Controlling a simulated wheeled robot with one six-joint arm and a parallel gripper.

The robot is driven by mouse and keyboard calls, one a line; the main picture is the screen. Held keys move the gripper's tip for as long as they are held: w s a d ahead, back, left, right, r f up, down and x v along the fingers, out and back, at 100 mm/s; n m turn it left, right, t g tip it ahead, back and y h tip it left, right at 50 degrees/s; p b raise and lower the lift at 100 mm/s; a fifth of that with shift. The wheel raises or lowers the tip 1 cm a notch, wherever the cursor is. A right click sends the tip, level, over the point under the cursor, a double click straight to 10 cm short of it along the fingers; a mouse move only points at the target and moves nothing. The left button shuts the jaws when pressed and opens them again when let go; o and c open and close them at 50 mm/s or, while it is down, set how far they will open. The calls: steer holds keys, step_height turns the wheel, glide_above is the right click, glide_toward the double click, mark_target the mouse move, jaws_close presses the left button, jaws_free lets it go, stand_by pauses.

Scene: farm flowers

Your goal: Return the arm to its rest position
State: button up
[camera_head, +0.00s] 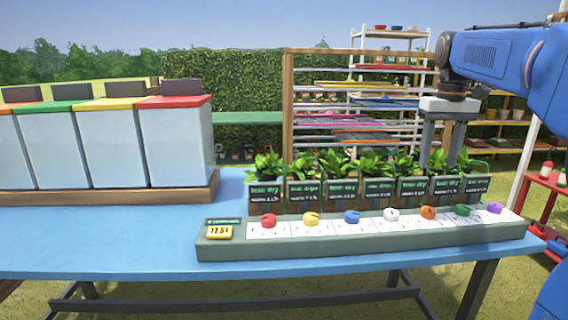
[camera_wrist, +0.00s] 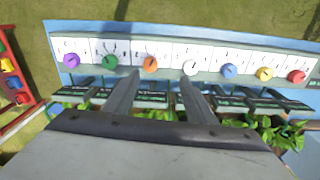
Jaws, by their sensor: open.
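My gripper (camera_head: 440,165) is on the blue arm at the right of the head view, pointing down over the potted plants near the right end of their row. In the wrist view its two fingers (camera_wrist: 158,85) are apart with nothing between them. The control panel (camera_head: 370,243) lies along the front of the blue table (camera_head: 120,240), with several coloured knobs in a row. In the wrist view the orange knob (camera_wrist: 150,64) and the white knob (camera_wrist: 190,67) show just beyond the fingertips. Whether the fingers touch the plants is unclear.
Several labelled pots, one at the left end of the row (camera_head: 265,196), stand behind the panel. Large bins with coloured lids (camera_head: 175,145) stand at the left. A shelf rack (camera_head: 350,120) is behind, and a red stand (camera_head: 545,195) is at the right. The table's front left is clear.

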steer(key=s+a+f+t, duration=0.1)
steer(key=s+a+f, duration=0.3)
steer(key=s+f, duration=0.4)
steer(key=s+a+f+t, duration=0.1)
steer(key=s+a+f, duration=0.3)
steer(key=s+f, duration=0.5)
steer(key=s+a+f+t, duration=0.2)
steer(key=s+a+f, duration=0.3)
steer(key=s+f, duration=0.3)
steer(key=shift+s+f+n, duration=0.3)
steer(key=shift+s+f, duration=0.1)
steer(key=shift+s, duration=0.8)
stand_by(3.0)
